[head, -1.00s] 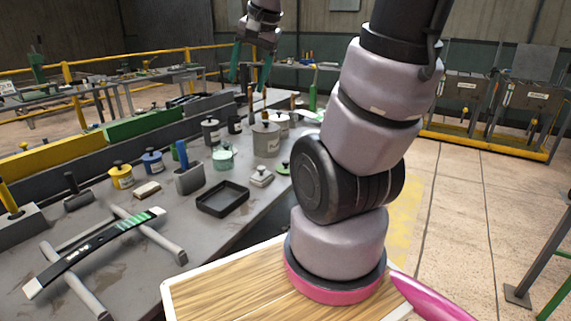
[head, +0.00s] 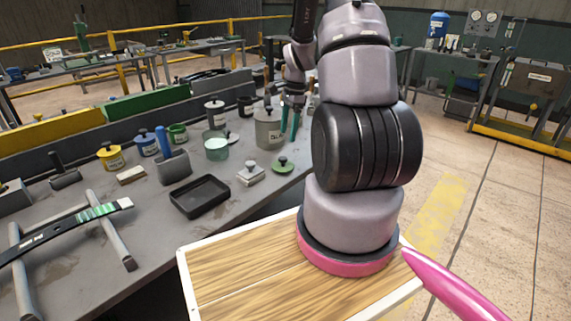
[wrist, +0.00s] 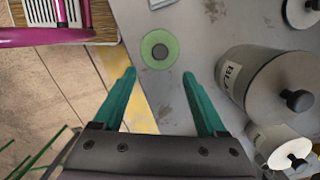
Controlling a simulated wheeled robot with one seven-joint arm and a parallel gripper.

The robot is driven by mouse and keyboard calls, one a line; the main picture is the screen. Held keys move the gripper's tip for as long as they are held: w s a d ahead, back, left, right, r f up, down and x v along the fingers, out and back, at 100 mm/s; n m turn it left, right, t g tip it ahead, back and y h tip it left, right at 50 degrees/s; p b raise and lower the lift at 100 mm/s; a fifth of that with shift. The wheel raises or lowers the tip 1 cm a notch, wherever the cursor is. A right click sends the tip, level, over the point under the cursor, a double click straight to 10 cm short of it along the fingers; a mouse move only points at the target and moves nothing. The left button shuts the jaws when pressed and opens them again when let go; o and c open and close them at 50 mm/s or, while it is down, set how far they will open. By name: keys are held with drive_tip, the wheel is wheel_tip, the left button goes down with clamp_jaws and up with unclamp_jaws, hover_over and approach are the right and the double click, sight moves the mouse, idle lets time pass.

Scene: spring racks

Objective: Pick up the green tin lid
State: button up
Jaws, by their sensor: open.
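The green tin lid (head: 283,167) is a flat disc with a dark knob, lying on the grey bench near its right edge. It also shows in the wrist view (wrist: 160,36), knob up, beyond and between my fingertips. My gripper (head: 290,137) has teal fingers and is open and empty, above the bench behind the lid in the head view. In the wrist view my gripper (wrist: 160,72) has its fingers wide apart, with bare bench between them. Nothing hides the lid.
A large grey lidded tin (head: 269,131) stands close to my fingers; in the wrist view it (wrist: 235,75) is right of them. A small metal block with a knob (head: 251,174), a black tray (head: 200,196) and a pale green tin (head: 216,150) stand left of the lid.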

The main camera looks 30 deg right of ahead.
sight(283, 158)
drive_tip(key=f, duration=0.3)
drive_tip(key=a+f, duration=0.1)
drive_tip(key=f, duration=0.5)
drive_tip(key=shift+a+f, duration=0.15)
drive_tip(key=shift+a, duration=0.25)
clamp_jaws()
